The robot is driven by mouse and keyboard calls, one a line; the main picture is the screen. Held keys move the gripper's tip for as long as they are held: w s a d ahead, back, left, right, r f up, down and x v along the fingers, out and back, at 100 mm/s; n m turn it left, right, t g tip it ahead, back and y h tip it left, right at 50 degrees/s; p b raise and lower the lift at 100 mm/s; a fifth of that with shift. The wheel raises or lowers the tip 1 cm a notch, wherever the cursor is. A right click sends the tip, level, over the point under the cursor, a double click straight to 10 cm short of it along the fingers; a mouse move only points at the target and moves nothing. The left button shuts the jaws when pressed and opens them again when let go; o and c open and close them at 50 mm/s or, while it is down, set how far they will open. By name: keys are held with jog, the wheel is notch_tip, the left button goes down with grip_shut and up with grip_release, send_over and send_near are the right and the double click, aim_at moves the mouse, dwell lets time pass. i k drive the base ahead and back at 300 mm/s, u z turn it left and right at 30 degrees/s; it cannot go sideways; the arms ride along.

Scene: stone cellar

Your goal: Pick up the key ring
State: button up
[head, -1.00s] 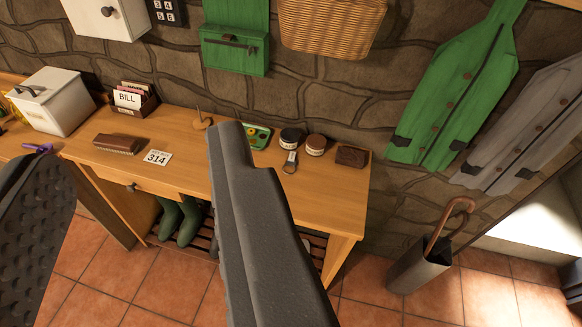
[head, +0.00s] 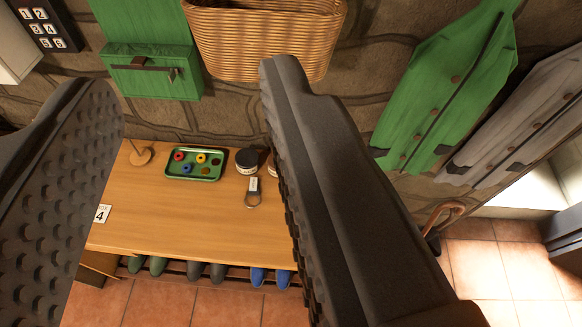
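The key ring (head: 253,193) lies on the wooden table (head: 160,215), a metal ring with a pale tag at its upper end. It is just in front of a dark round tin (head: 246,161) with a white label. My gripper (head: 190,85) is open, with one dark finger at the left and one at the right of the picture. In the picture the key ring shows between the fingers, close to the right finger's inner side. Nothing is held. The right finger hides the table's right part and most of a second tin.
A green tray (head: 195,164) with small coloured rings sits left of the tin, and a wooden stand (head: 140,155) is farther left. A wicker basket (head: 265,35) hangs on the wall above. Boots and shoes (head: 207,270) stand below. The table's front middle is clear.

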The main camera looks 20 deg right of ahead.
aim_at(253, 191)
jog(key=u, duration=0.4)
jog(key=k, duration=1.2)
jog(key=z, duration=0.3)
jog(key=i, duration=1.5)
